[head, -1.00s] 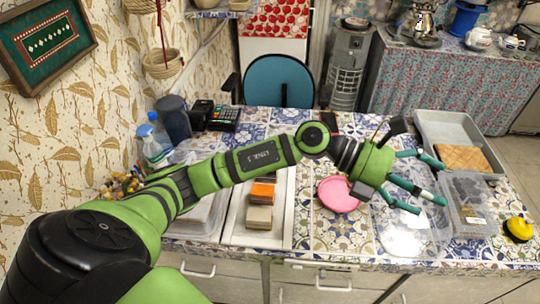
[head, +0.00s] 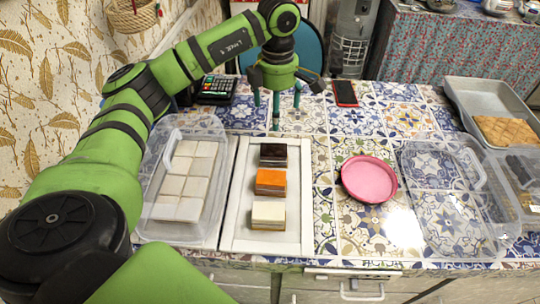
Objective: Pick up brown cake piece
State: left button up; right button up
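A dark brown cake piece (head: 273,155) sits at the back of a white tray (head: 296,236). An orange-topped piece (head: 270,181) and a pale-topped piece (head: 268,214) stand in front of it in the same tray. My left gripper (head: 277,117) points down just behind and above the brown piece, apart from it. Its teal fingers are spread, with nothing between them. My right gripper is not in view.
A clear container of white pieces (head: 181,195) stands left of the tray. A pink plate (head: 369,179) and an empty clear container (head: 449,210) are to the right. A phone (head: 344,93) and a card terminal (head: 216,90) lie behind. A grey tray (head: 492,105) holds a flat pastry (head: 507,131).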

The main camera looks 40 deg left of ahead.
pick_arm(q)
jog(key=b, duration=0.4)
send_over(274, 146)
jog(key=f, duration=0.7)
jog(key=shift+w, duration=0.3)
jog(key=shift+f, duration=0.15)
jog(key=shift+s+f, duration=0.2)
jog(key=shift+f, duration=0.4)
notch_tip(274, 146, down, 5)
jog(key=shift+s+r+p, duration=0.15)
jog(key=shift+r+p, duration=0.05)
jog(key=shift+p, duration=0.4)
jog(key=shift+f, duration=0.35)
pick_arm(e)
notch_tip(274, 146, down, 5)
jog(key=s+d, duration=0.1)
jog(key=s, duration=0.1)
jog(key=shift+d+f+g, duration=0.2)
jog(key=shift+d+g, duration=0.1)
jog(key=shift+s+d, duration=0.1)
pick_arm(q)
jog(key=c, duration=1.3)
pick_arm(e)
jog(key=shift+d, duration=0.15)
